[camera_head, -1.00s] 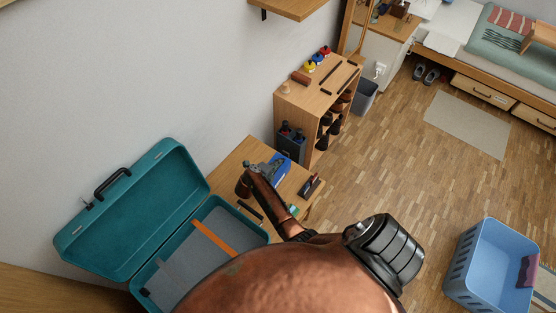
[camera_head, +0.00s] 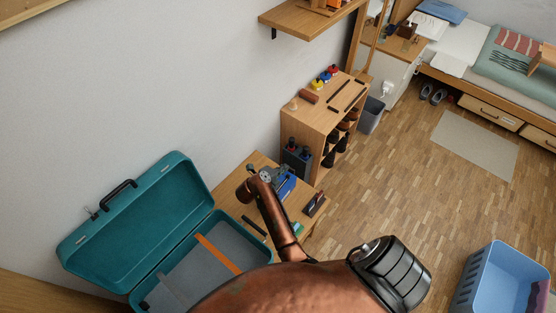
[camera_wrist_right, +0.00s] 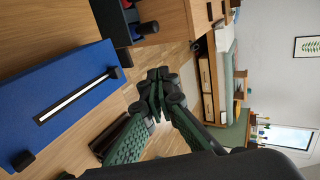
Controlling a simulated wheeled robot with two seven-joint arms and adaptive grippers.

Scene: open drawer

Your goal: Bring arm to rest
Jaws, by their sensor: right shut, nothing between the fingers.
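My right arm comes up from the bottom of the head view, its copper-coloured links crossing in front of the small wooden table (camera_head: 231,172). The right gripper (camera_wrist_right: 158,88) shows in the right wrist view with its green fingers brought together at the tips and nothing between them. In the head view its end is small and partly hidden by my wrist, beside a blue box on the table. The blue box (camera_wrist_right: 62,98) fills the left of the wrist view, apart from the fingers. My left gripper does not show.
An open teal suitcase (camera_head: 138,218) stands left of the table. A wooden shelf unit (camera_head: 312,112) with bottles is behind it. A blue basket (camera_head: 482,285) sits on the floor at the right. A grey bin (camera_head: 371,115) stands beside the shelf. The middle floor is open.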

